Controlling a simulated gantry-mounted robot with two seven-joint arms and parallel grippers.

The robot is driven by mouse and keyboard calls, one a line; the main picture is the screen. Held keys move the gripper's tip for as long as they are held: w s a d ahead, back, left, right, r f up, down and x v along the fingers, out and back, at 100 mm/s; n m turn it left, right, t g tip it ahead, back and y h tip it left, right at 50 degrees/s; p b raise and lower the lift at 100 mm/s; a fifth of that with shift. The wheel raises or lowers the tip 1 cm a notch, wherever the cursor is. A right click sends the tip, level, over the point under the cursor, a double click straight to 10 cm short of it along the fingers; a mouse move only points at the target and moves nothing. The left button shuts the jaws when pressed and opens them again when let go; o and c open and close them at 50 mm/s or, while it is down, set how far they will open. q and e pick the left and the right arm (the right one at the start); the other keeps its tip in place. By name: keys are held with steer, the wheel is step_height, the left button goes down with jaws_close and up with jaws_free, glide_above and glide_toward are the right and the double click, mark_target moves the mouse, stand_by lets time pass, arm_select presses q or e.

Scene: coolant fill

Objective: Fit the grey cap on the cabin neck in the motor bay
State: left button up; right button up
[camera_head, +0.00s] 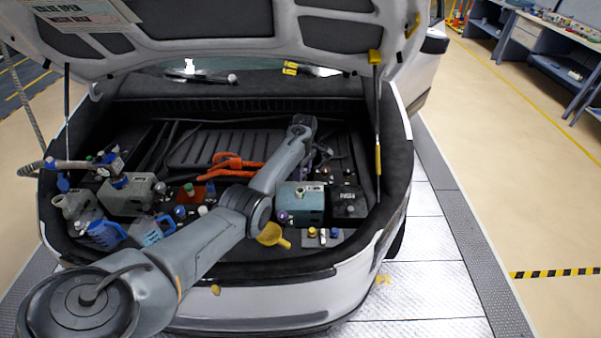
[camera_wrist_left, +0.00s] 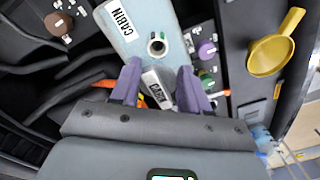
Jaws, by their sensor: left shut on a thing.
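The cabin tank (camera_head: 299,208) is a pale blue-grey box in the motor bay, right of centre in the head view. It also shows in the left wrist view (camera_wrist_left: 136,22), with a CABIN label. Its open round neck (camera_wrist_left: 157,46) has a dark hole and stands uncovered. My left gripper (camera_wrist_left: 159,68) has purple fingers shut on the grey cap (camera_wrist_left: 157,90), which bears a small label. In the wrist view the cap is just below the neck and looks apart from it. In the head view my arm largely hides the gripper and the cap. My right gripper is not in view.
A yellow funnel (camera_head: 272,235) lies near the bay's front edge. A purple cap (camera_wrist_left: 207,50) and a green cap (camera_wrist_left: 206,75) stand beside the tank. Orange cables (camera_head: 232,163), other tanks (camera_head: 127,194) and blue jugs (camera_head: 104,234) crowd the bay. The raised hood (camera_head: 240,50) is overhead.

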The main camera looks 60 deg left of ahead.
arm_select(q)
steer(key=shift+d+p, duration=0.1)
steer(key=shift+p, duration=0.3)
steer(key=b, duration=0.5)
glide_above(302, 195)
steer(key=shift+w+a+f, duration=0.15)
steer(key=shift+f, duration=1.35)
steer(key=shift+w+a+f, duration=0.1)
steer(key=shift+w+f, duration=0.05)
steer(key=shift+f, duration=1.3)
steer(key=shift+p, duration=0.5)
steer(key=shift+f+b, duration=1.3)
steer(key=shift+f, duration=0.2)
steer(key=o, duration=1.2)
steer(key=shift+r, duration=0.1)
